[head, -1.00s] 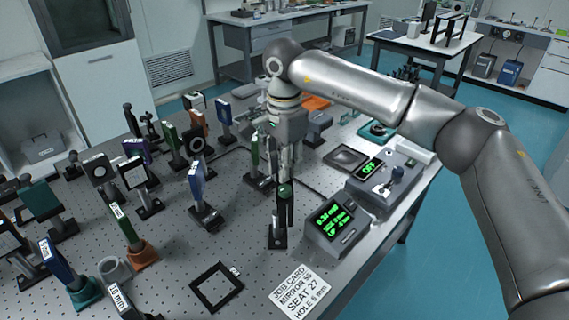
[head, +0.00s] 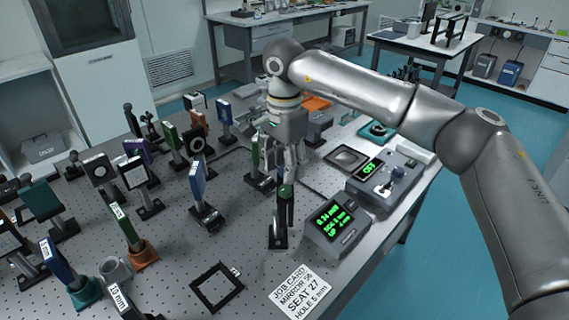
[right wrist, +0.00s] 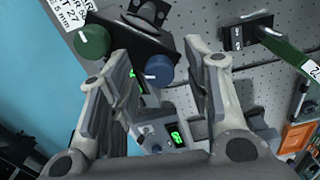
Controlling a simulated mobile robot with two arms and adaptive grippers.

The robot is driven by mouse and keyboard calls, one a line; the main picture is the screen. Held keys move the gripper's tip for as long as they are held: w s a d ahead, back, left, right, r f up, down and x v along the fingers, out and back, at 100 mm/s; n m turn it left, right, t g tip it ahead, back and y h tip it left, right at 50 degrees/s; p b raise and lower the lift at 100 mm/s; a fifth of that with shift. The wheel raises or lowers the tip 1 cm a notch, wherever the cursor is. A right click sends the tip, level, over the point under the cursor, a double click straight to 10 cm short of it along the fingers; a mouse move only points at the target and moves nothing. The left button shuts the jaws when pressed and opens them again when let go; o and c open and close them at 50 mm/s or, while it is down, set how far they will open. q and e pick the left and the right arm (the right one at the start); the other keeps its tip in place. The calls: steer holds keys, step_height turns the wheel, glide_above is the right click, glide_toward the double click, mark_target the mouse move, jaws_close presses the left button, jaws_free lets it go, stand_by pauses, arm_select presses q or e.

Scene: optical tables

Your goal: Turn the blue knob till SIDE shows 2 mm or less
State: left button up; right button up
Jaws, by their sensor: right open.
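The blue knob (right wrist: 160,70) shows in the right wrist view, on a dark mount with a green knob (right wrist: 92,41) beside it. My right gripper (right wrist: 160,95) is open, its two fingers on either side of the blue knob's line with a gap around it. I cannot tell whether a finger touches the knob. In the head view my right gripper (head: 293,172) points down just behind the mount (head: 281,215), and the blue knob cannot be made out there. The readout box (head: 337,222) has green lines; SIDE seems to read about 3 mm, in small digits. My left gripper is not in view.
A switch box (head: 384,182) with a small green display stands behind the readout. A job card (head: 300,289) and a black square frame (head: 216,288) lie at the front. Several optic mounts crowd the table's left. A mount with a green plate (right wrist: 285,50) stands near my gripper.

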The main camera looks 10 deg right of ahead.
step_height(320, 180, up, 12)
stand_by(0.6)
